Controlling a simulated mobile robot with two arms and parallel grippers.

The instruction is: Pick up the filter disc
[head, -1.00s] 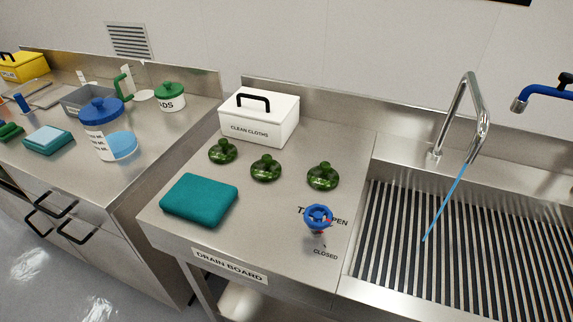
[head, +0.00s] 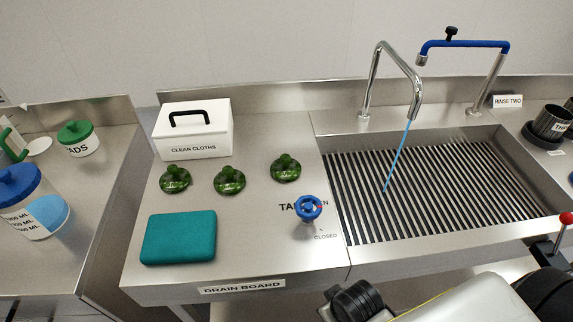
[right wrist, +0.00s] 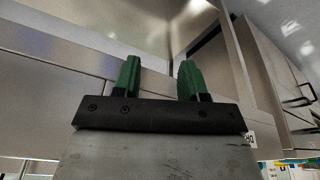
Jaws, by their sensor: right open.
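A flat white round piece (head: 38,146) lies on the left counter (head: 92,182) at the left of the head view, beside the green-lidded pot. I cannot tell for sure whether it is the filter disc. My right gripper (right wrist: 160,72) has two green fingers spread apart with nothing between them. In the right wrist view it points towards steel cabinet fronts. My left gripper is not in view.
The drain board (head: 250,262) holds several green knobbed objects, a teal folded cloth (head: 178,237), a white cloths box (head: 192,132) and a blue valve (head: 307,209). Right of it is a slatted sink (head: 430,190) with water running. A green-lidded pot (head: 80,140) stands left.

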